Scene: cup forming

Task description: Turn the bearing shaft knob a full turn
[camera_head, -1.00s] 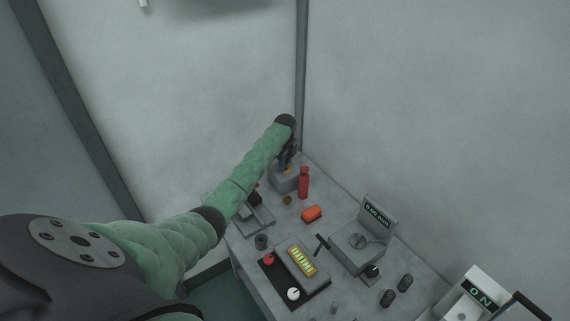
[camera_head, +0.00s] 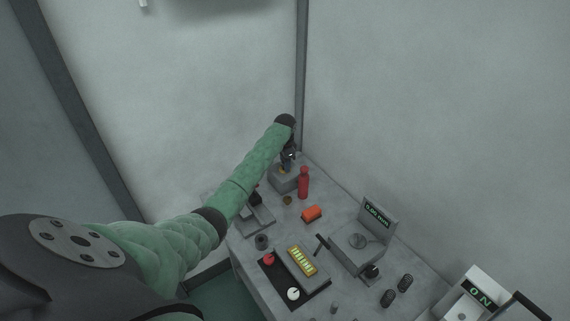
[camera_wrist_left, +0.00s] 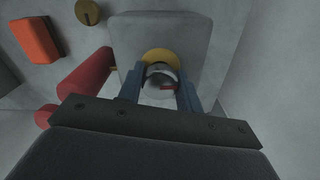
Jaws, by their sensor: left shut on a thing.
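The bearing shaft knob (camera_wrist_left: 160,76) is a round grey piece with a small red mark, on a brass-coloured ring (camera_wrist_left: 165,55) on top of a grey block (camera_wrist_left: 203,32). In the head view the block (camera_head: 281,181) stands at the table's far corner. My left gripper (camera_wrist_left: 160,84) points down over the block, its two blue fingers shut on the knob from both sides. In the head view my left gripper (camera_head: 286,164) shows small, and the knob is mostly hidden there. My right gripper is not in view.
An orange block (camera_head: 312,213) and a small brass piece (camera_head: 287,200) lie nearer. Walls rise behind.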

